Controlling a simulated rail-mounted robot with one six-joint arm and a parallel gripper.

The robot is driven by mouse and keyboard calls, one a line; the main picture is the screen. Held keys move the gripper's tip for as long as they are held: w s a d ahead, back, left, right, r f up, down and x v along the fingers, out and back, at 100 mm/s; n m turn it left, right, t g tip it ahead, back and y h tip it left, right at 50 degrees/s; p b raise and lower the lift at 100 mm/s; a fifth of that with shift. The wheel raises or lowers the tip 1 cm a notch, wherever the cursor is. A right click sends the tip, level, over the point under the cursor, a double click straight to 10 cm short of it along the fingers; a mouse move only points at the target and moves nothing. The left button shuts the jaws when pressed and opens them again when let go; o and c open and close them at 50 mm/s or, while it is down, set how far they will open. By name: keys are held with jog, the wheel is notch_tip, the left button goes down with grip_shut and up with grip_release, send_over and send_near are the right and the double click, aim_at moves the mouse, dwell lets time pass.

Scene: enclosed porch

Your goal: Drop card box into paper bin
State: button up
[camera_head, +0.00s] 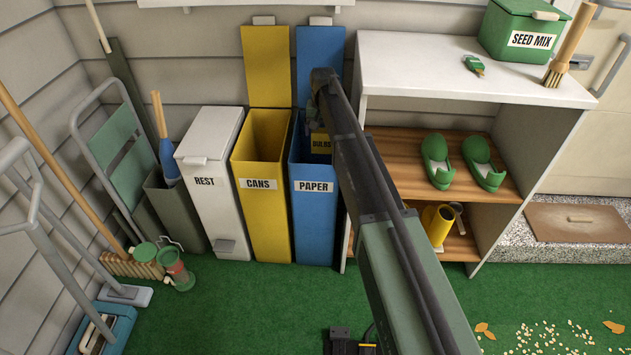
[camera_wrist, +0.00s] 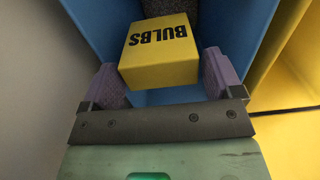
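The card box is a yellow box marked BULBS (camera_wrist: 160,55), between the two purple finger pads of my gripper (camera_wrist: 164,75) in the wrist view. In the head view the box (camera_head: 320,143) shows within the mouth of the paper bin, below the rim. The paper bin (camera_head: 314,222) is blue, labelled PAPER, with its blue lid (camera_head: 318,50) up against the wall. In the wrist view its blue inner walls (camera_wrist: 235,30) surround the box.
A yellow CANS bin (camera_head: 262,225) with open lid stands directly left of the paper bin. A closed white REST bin (camera_head: 215,150) is further left. A white-topped shelf (camera_head: 420,75) stands close on the right. Green floor (camera_head: 250,310) in front is mostly clear.

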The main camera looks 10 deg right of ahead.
jog(key=shift+o, duration=1)
notch_tip(320, 180, up, 11)
jog(key=p, duration=1.1)
jog(key=shift+f, duration=0.1)
